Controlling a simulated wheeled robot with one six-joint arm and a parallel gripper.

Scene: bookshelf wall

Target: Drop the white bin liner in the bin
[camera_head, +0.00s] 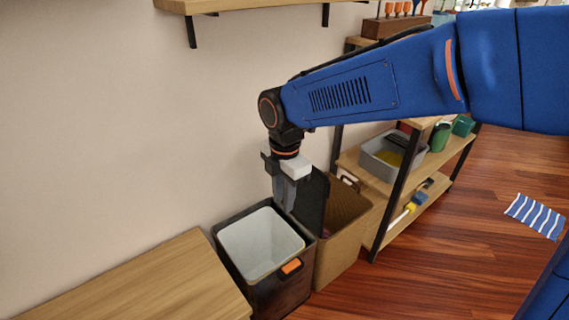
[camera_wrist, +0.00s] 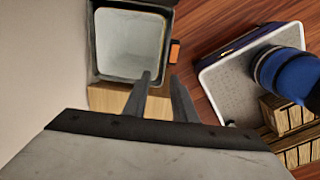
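The dark bin (camera_head: 262,293) stands on the floor against the wall, with an orange tag (camera_head: 291,266) on its front. A smooth white lining (camera_head: 262,243) covers its inside; I cannot tell whether this is the bin liner or a fixed inner bucket. The bin (camera_wrist: 168,70) and white interior (camera_wrist: 130,43) also show in the wrist view. My gripper (camera_head: 285,205) points down near the bin's back right edge. In the wrist view, my gripper's fingers (camera_wrist: 163,76) are apart, with nothing visible between them. No separate white liner shows.
A dark upright panel (camera_head: 312,200) stands behind the bin, beside a brown basket (camera_head: 342,225). A wooden surface (camera_head: 150,285) is at the left. A shelf unit with a grey tub (camera_head: 375,165) stands right. A striped cloth (camera_head: 536,216) lies on open floor.

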